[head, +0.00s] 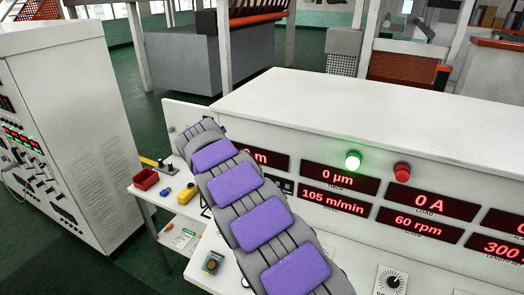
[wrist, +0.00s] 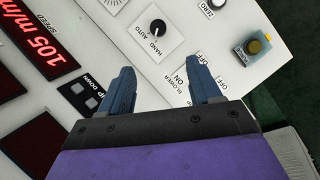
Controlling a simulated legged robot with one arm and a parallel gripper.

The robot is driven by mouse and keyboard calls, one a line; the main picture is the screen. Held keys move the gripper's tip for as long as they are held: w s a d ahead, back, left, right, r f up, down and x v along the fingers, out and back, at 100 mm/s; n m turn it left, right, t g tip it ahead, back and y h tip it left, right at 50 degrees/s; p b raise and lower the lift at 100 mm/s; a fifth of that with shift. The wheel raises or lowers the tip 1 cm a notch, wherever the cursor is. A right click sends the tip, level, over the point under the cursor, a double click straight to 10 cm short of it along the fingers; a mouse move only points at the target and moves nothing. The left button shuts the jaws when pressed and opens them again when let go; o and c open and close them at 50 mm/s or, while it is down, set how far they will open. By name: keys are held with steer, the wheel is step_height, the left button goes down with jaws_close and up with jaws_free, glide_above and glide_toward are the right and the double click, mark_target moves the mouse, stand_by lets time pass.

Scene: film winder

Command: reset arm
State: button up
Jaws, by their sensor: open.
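My gripper (wrist: 163,92) shows in the wrist view with its two blue-grey fingers spread apart and nothing between them. It is over the white control panel (wrist: 120,50), beside the blower switch label and the up/down buttons (wrist: 83,95). A black hand/auto knob (wrist: 158,27) lies beyond the fingertips. In the head view my purple-padded arm reaches forward over the panel, and my gripper is hidden behind it. I cannot tell whether the fingers touch the panel.
The white console (head: 350,110) has red displays, a lit green lamp (head: 353,160) and a red lamp (head: 402,172). A white cabinet (head: 70,130) stands at left. A side table holds a red tray (head: 145,180) and a yellow item (head: 188,194). Green floor lies between.

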steer(key=s+d+r+m+g+y+b, duration=0.1)
steer(key=s+d+m+b, duration=0.15)
steer(key=s+d, duration=0.65)
steer(key=s+d+r+m+g+y+b, duration=0.1)
steer(key=s+d+r+m+b, duration=0.15)
steer(key=s+d, duration=0.65)
steer(key=s+d+f+y+b, duration=0.1)
steer(key=s+d+f, duration=0.1)
steer(key=s, duration=0.5)
steer(key=s+d+f+m+y+b, duration=0.1)
steer(key=s+d+f+b, duration=0.1)
steer(key=s+f, duration=0.3)
steer(key=s+d+f+y+b, duration=0.1)
steer(key=s+f, duration=0.3)
steer(key=s, duration=0.6)
steer(key=shift+d+f+b, duration=0.15)
steer(key=shift+d+b, duration=0.4)
steer(key=shift+d, duration=0.3)
steer(key=shift+w, duration=0.1)
